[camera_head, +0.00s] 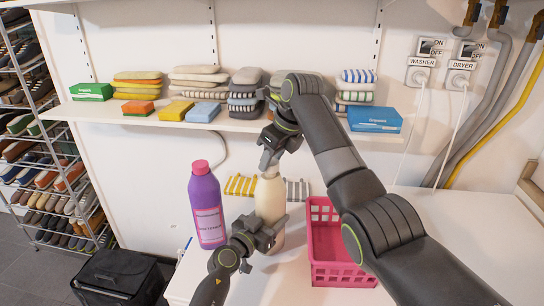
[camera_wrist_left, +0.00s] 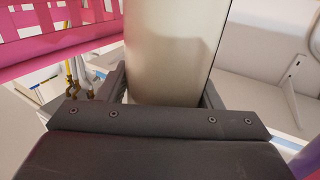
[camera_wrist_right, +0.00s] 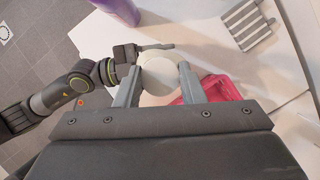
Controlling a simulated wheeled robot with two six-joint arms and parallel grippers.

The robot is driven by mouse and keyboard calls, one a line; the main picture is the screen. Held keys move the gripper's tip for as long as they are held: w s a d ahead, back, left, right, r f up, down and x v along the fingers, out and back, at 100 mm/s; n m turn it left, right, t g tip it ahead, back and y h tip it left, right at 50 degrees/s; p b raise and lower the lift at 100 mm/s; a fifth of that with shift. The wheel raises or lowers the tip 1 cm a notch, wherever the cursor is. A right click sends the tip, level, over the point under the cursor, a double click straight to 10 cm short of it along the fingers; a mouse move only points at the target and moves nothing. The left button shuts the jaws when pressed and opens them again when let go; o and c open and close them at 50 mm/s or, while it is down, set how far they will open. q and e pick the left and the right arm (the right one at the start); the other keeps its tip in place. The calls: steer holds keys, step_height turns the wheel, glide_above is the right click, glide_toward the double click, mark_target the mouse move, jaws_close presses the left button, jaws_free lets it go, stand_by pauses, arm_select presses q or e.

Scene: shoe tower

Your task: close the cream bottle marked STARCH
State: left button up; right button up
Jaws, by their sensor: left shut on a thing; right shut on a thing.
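The cream bottle (camera_head: 270,200) stands upright on the white surface, between a purple bottle and a pink basket. No STARCH marking is readable. My left gripper (camera_head: 262,235) is shut around its lower body; the left wrist view shows the cream body (camera_wrist_left: 170,50) between the fingers. My right gripper (camera_head: 268,163) comes from above and is shut at the bottle's top. In the right wrist view a round white cap (camera_wrist_right: 159,77) sits between its fingers. The cap seems to be on the neck, but the fingers hide the join, so I cannot tell how tight it is.
The purple bottle (camera_head: 206,206) with a pink cap stands close at the left. The pink basket (camera_head: 340,273) is close at the right. A shelf (camera_head: 225,123) with folded cloths and boxes runs above. The surface at the far right is clear.

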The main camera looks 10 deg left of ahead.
steer(key=shift+f, duration=0.6)
arm_select(q)
jaws_close()
arm_select(e)
steer(key=m+t, duration=0.1)
steer(key=m, duration=0.2)
steer(key=shift+h, duration=0.3)
steer(key=o, duration=0.9)
steer(key=shift+o, duration=0.2)
steer(key=shift+r, duration=0.15)
steer(key=shift+r, duration=2.15)
